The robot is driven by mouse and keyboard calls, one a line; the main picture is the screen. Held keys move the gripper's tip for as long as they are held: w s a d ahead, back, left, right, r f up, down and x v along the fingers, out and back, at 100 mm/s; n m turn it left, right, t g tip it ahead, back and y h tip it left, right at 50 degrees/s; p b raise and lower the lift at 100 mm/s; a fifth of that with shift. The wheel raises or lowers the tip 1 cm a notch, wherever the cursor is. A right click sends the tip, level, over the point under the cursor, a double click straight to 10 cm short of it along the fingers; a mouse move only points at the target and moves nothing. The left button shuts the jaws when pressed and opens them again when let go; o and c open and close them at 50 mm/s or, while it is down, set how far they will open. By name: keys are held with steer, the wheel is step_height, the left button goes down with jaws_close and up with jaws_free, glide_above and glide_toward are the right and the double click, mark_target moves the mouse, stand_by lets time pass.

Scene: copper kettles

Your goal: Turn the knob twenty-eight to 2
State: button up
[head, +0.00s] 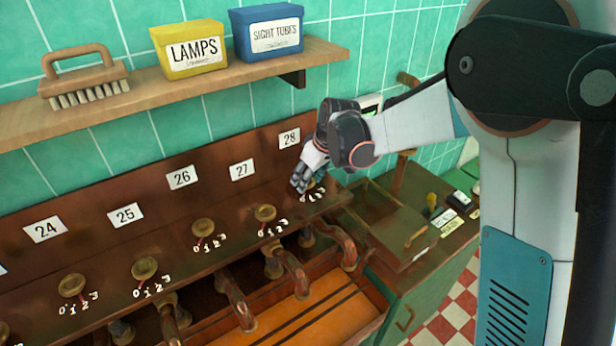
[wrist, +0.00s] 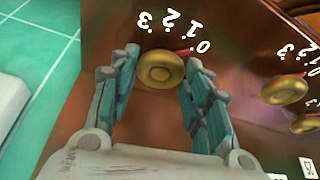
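The label 28 (head: 289,138) is on the brown panel in the head view, and my gripper (head: 302,183) is below it, covering most of the knob there. In the wrist view the round brass knob twenty-eight (wrist: 160,69) sits between the two teal fingers of my gripper (wrist: 161,64). The fingers are open, one on each side, with narrow gaps; I cannot tell whether either touches it. The knob's red pointer (wrist: 187,51) points at 0. The marks 1, 2 (wrist: 168,20) and 3 lie round it.
Knob 27 (head: 265,213) and knob 26 (head: 203,228) stand to the left in the head view. A wooden shelf (head: 180,95) runs above with a brush (head: 84,80), a yellow LAMPS box (head: 193,48) and a blue SIGHT TUBES box (head: 268,30). Copper pipes (head: 292,268) lie below.

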steer(key=shift+n, duration=0.3)
steer(key=shift+c, duration=0.4)
steer(key=n+g, duration=0.1)
steer(key=n, duration=0.1)
steer(key=n+g+y+b, duration=0.1)
steer(key=n, duration=0.2)
steer(key=shift+w+d, duration=0.15)
steer(key=shift+w, duration=0.05)
steer(key=n+g, duration=0.1)
steer(key=n, duration=0.2)
steer(key=n+g+b, duration=0.1)
steer(key=n, duration=0.2)
steer(key=shift+w, duration=0.2)
steer(key=o, duration=1.1)
steer(key=shift+c, duration=0.2)
steer(key=v, duration=1.2)
steer(key=shift+w, duration=0.2)
